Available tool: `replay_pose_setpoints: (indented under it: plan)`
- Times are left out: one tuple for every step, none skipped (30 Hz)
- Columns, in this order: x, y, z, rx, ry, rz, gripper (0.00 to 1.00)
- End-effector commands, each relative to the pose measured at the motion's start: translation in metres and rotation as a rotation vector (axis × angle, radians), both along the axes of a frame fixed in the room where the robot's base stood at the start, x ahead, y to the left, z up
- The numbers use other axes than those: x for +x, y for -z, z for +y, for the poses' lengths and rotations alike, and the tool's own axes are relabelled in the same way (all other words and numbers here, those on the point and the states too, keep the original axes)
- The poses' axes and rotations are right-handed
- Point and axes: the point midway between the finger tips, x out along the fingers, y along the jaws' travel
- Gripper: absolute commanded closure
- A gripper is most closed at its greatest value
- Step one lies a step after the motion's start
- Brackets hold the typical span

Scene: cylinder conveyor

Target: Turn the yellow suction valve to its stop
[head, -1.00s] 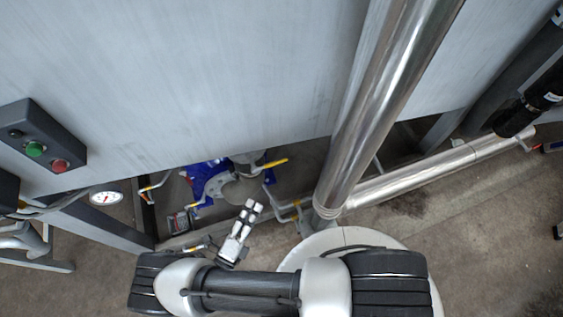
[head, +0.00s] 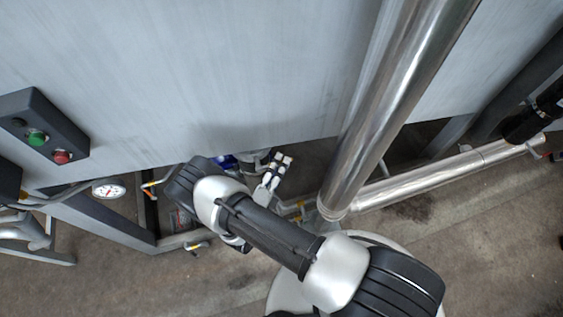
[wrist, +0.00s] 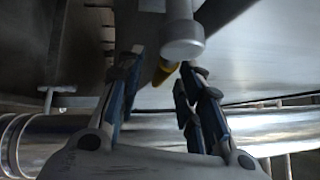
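My gripper (head: 282,162) is in the head view below the lower edge of the large grey panel, in front of the pump area. In the wrist view my gripper (wrist: 160,66) is open, with its two fingers apart. A yellow handle piece (wrist: 164,72), which seems to be the suction valve's lever, shows between the fingertips, partly behind a grey round-ended fitting (wrist: 183,45). Contact with either finger cannot be made out. In the head view the gripper and arm hide this handle.
The grey panel (head: 230,70) hangs over the work area. A thick steel pipe (head: 395,105) slants down just right of my gripper, and a horizontal pipe (head: 430,175) runs right. A button box (head: 42,133) and gauge (head: 108,189) are at left. Open floor lies at lower left.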

Motion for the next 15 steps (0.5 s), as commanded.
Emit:
replay_pose_setpoints:
  plan:
    - [0.0045, -0.0006, -0.0033, 0.000, 0.003, -0.001, 0.66]
    - [0.0064, -0.0009, -0.0040, 0.000, 0.002, -0.001, 0.66]
    - [0.0083, -0.0013, -0.0051, 0.000, 0.001, -0.001, 0.66]
    - [0.0094, -0.0016, -0.0059, 0.000, 0.002, -0.001, 0.66]
    - [0.0102, -0.0018, -0.0064, 0.000, 0.001, -0.001, 0.66]
    - [0.0111, -0.0019, -0.0067, 0.000, 0.001, -0.001, 0.66]
    - [0.0114, -0.0020, -0.0068, 0.000, 0.000, -0.001, 0.66]
    - [0.0115, -0.0021, -0.0068, 0.000, 0.000, -0.001, 0.66]
    - [0.0115, -0.0021, -0.0067, 0.000, 0.000, -0.001, 0.66]
    - [0.0115, -0.0021, -0.0067, -0.001, -0.001, -0.001, 0.66]
    - [0.0114, -0.0021, -0.0066, 0.000, 0.000, -0.001, 0.66]
    - [0.0114, -0.0021, -0.0066, 0.000, 0.000, -0.001, 0.66]
    - [0.0114, -0.0021, -0.0066, 0.000, 0.000, -0.001, 0.66]
    - [0.0114, -0.0021, -0.0066, 0.000, 0.000, -0.001, 0.68]
    - [0.0113, -0.0021, -0.0065, 0.000, 0.000, -0.001, 0.70]
